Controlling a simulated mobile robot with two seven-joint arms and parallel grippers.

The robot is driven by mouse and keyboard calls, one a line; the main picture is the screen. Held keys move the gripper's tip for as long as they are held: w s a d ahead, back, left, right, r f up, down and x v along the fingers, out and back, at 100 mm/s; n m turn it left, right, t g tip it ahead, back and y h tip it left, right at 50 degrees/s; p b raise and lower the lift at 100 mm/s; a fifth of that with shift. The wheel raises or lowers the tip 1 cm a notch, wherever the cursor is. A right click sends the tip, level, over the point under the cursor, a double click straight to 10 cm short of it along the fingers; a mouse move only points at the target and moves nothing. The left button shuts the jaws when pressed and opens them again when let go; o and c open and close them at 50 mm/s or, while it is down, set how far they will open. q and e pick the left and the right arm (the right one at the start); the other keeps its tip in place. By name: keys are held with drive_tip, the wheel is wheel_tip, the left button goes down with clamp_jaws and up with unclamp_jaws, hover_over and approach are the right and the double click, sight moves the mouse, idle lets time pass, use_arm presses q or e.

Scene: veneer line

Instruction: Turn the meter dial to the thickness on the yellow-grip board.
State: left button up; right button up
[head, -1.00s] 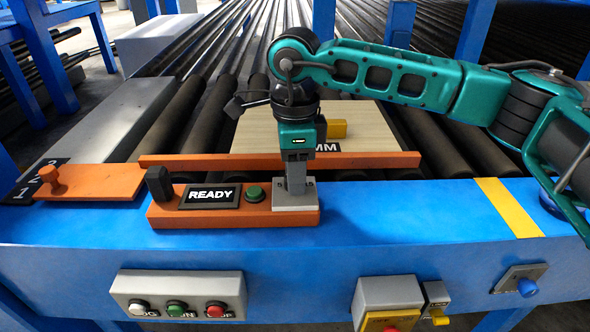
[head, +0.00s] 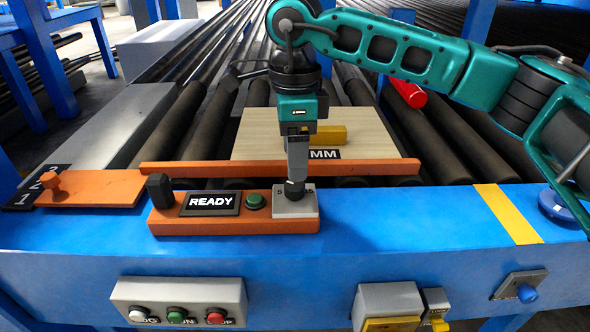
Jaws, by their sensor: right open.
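The meter is an orange block (head: 235,225) on the blue rail, with a lit READY screen (head: 210,203). Its dial is a small dark knob (head: 295,189) on a grey plate (head: 296,209); figures on the plate are partly covered, and the pointer direction cannot be read. My right gripper (head: 297,178) is open, pointing down right over the knob; whether it touches cannot be told. The pale wooden board (head: 258,143) with a yellow grip (head: 331,134) lies on the rollers behind. Its label (head: 326,154) shows MM; the figure is hidden by my gripper. My left gripper is out of view.
An orange fence bar (head: 375,169) stands between meter and board. A green button (head: 256,201) and a black post (head: 160,190) are on the meter. An orange slide plate (head: 95,188) lies left. A red cylinder (head: 409,92) rests among the rollers behind my arm.

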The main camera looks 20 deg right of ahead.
sight(295, 184)
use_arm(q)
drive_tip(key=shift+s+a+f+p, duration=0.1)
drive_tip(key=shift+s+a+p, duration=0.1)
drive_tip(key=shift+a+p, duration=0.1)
use_arm(e)
wheel_tip(295, 184, up, 7)
drive_tip(key=shift+r, duration=0.2)
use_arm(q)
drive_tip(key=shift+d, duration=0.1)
